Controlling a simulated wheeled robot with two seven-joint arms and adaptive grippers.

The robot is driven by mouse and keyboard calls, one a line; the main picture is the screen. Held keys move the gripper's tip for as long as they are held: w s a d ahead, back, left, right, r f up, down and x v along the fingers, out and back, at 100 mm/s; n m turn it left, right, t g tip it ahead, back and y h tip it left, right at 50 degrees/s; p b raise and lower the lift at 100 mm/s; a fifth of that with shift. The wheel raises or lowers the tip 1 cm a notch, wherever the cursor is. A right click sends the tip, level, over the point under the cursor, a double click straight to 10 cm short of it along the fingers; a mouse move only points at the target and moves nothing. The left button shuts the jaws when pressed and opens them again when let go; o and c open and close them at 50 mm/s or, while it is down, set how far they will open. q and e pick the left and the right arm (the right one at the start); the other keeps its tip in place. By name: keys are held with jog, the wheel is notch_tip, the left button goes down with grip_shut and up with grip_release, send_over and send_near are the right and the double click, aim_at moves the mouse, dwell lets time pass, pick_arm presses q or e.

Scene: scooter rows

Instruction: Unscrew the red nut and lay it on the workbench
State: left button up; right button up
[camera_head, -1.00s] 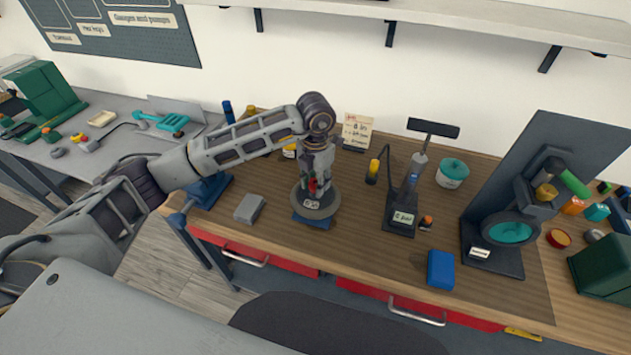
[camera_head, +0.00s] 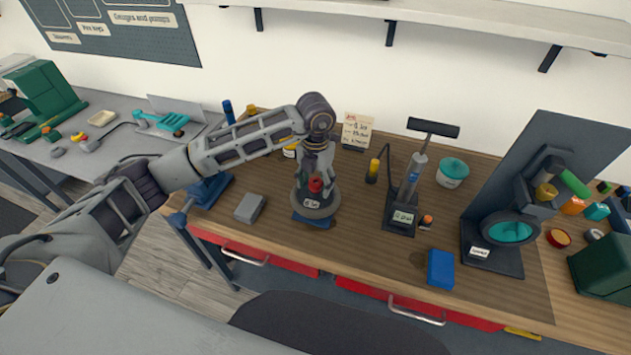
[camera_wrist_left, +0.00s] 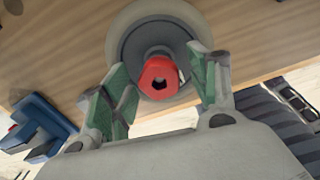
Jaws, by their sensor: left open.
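The red nut (camera_head: 315,185) sits on top of a round dark-grey fixture (camera_head: 319,208) that stands on the workbench (camera_head: 360,245). In the left wrist view the red nut (camera_wrist_left: 159,77) shows a dark hole in its middle, with the fixture's pale disc (camera_wrist_left: 118,30) around it. My left gripper (camera_head: 315,180) is above the fixture and points down. Its green-padded fingers (camera_wrist_left: 164,85) are spread on either side of the nut, with gaps showing. I cannot tell how deep the fingertips reach. My right gripper is not in view.
A grey block (camera_head: 249,208) lies left of the fixture. An upright pump (camera_head: 411,180) and a blue box (camera_head: 440,268) stand to the right, with a dark panelled machine (camera_head: 510,230) beyond. A small card (camera_head: 356,131) stands behind. Bare wood lies in front of the fixture.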

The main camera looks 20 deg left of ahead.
aim_at(316, 184)
pick_arm(q)
jog(key=shift+r, duration=0.1)
notch_tip(316, 184, up, 12)
dwell(0.9)
dwell(0.4)
